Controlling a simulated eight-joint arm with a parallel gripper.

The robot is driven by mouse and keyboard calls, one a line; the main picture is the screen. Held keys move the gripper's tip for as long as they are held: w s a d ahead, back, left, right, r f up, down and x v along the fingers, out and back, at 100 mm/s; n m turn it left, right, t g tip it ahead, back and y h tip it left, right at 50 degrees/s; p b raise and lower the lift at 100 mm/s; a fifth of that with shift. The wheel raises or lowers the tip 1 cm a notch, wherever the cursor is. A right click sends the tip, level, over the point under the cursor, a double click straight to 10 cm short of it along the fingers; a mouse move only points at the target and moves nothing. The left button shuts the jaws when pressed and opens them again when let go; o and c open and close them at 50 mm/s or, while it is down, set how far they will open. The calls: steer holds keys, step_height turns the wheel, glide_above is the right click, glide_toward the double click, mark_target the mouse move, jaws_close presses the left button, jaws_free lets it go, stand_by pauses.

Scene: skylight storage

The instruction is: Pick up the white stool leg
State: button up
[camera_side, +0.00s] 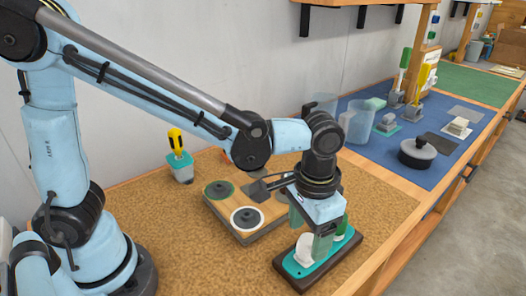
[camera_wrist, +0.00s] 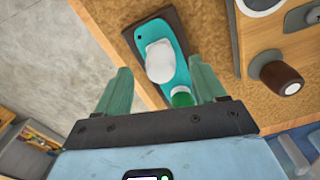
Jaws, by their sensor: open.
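A white rounded piece, which looks like the white stool leg (camera_wrist: 159,62), lies on a teal plate with a dark brown base (camera_wrist: 137,40). It also shows in the side view (camera_side: 303,249), left of my gripper on the teal-and-brown base (camera_side: 318,268). A green piece (camera_wrist: 182,97) is on the same plate, close to my gripper. My gripper (camera_wrist: 160,80) is open and empty, its two teal fingers on either side of the plate's near part. In the side view my gripper (camera_side: 323,238) hangs just above the base and partly hides both pieces.
A wooden board with two dark discs, one green-ringed (camera_side: 219,189) and one white-ringed (camera_side: 247,219), stands left of the base. A yellow screwdriver (camera_side: 175,140) sits in a holder farther left. A dark lidded pot (camera_side: 417,154) stands on the blue mat. The bench edge is close on the right.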

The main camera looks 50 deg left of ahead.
mark_target(307, 239)
steer(key=shift+f, duration=1.6)
steer(key=shift+c, duration=0.3)
steer(key=c, duration=1.1)
steer(key=shift+r, duration=0.1)
